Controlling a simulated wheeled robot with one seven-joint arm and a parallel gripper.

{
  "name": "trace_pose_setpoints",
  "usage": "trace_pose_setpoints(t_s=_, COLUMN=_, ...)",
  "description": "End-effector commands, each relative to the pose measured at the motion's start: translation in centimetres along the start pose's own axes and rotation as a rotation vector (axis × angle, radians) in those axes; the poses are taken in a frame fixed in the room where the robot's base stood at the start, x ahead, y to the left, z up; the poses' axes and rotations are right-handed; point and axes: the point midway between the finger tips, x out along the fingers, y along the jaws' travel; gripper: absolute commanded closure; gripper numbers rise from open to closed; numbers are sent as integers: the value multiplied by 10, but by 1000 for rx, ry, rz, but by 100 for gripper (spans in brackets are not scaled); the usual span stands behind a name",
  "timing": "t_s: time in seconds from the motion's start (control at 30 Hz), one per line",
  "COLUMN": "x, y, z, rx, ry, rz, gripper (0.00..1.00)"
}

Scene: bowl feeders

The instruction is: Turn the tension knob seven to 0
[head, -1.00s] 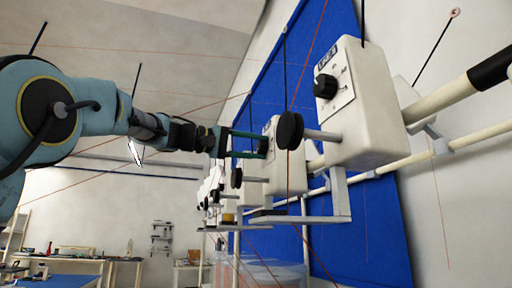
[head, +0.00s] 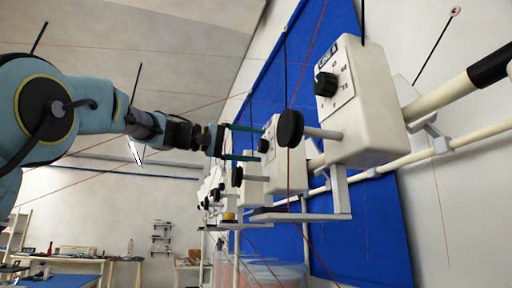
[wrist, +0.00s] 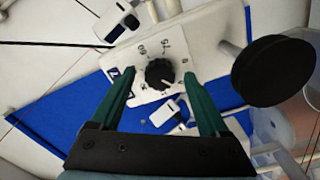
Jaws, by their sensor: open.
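The black ribbed tension knob (wrist: 160,73) sits on a pale feeder's dial plate, with printed numbers such as 60 and 75 around it. A label beside the dial is only partly readable. My gripper (wrist: 160,78) has two teal fingers, open, one on each side of the knob in the wrist view. I cannot tell whether they touch it or how deep they reach. In the head view my gripper (head: 263,145) is at the second feeder (head: 288,165) in the row, its fingers above and below a small dark knob.
A large black disc (wrist: 273,70) on a rod sticks out close to the right finger. In the head view, the nearest feeder (head: 368,110) with its own knob (head: 326,84) stands right of my gripper. A blue panel (head: 385,215) hangs behind the row. Thin red lines cross the space.

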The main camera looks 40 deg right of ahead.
Motion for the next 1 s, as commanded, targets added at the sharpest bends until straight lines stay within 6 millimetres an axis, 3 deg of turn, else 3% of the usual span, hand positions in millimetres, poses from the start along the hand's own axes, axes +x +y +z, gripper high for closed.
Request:
trace_pose_setpoints(t_s=0.3, x=-63, y=-3, z=0, rx=2, ry=6, rz=-3, gripper=21)
trace_pose_setpoints(t_s=0.5, x=-90, y=-2, z=0, rx=1, ry=4, rz=-2, gripper=21)
trace_pose_setpoints(t_s=1.0, x=-98, y=0, z=0, rx=0, ry=1, rz=0, gripper=21)
